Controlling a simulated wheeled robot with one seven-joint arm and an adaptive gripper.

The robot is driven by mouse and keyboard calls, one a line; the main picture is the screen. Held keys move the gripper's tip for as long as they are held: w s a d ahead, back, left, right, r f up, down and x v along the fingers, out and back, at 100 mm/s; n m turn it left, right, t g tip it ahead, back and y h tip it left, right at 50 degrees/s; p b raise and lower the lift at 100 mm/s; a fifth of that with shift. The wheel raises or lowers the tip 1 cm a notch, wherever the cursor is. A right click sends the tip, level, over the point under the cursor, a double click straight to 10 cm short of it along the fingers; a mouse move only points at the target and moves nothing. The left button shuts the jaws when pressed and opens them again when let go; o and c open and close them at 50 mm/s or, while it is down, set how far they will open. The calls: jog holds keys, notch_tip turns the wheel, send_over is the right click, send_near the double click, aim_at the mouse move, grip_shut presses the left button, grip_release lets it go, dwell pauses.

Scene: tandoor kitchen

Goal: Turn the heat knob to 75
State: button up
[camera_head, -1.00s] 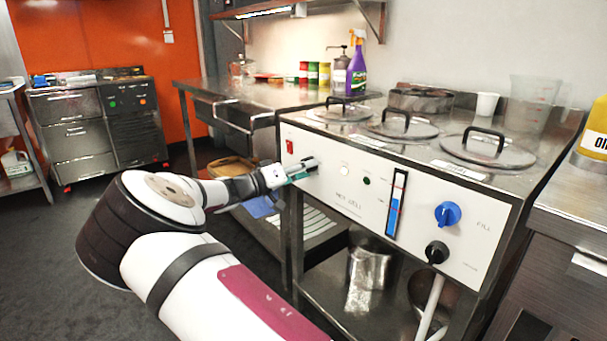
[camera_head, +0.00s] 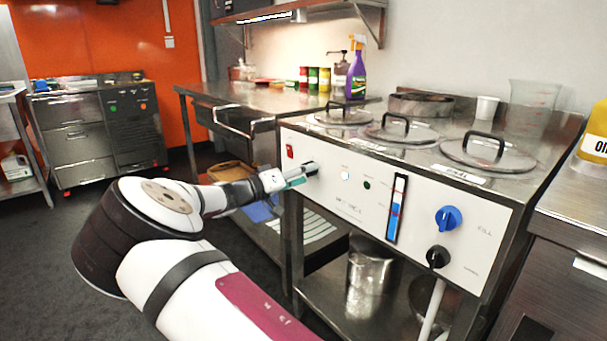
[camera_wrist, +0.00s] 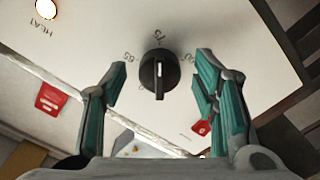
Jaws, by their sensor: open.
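The heat knob (camera_wrist: 158,72) is black and round, with a white line running from its middle toward the bottom of the wrist view. Printed numbers surround it on the white panel (camera_wrist: 85,70); the one above it looks like 75. My gripper (camera_wrist: 160,62) is open, with one teal finger on each side of the knob and a visible gap on both sides. In the head view my gripper (camera_head: 305,172) is at the left end of the panel's front (camera_head: 350,205), where it mostly hides the knob.
The panel also carries a red switch (camera_head: 290,151), a lit lamp (camera_head: 345,175), a blue level gauge (camera_head: 397,208), a blue knob (camera_head: 448,217) and a black knob (camera_head: 438,257). Lidded wells (camera_head: 487,150) sit on top. A metal pot (camera_head: 368,268) stands on the shelf below.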

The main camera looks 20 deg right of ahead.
jog(key=v, duration=1.1)
jog(key=shift+s+a, duration=0.15)
jog(key=shift+a, duration=0.15)
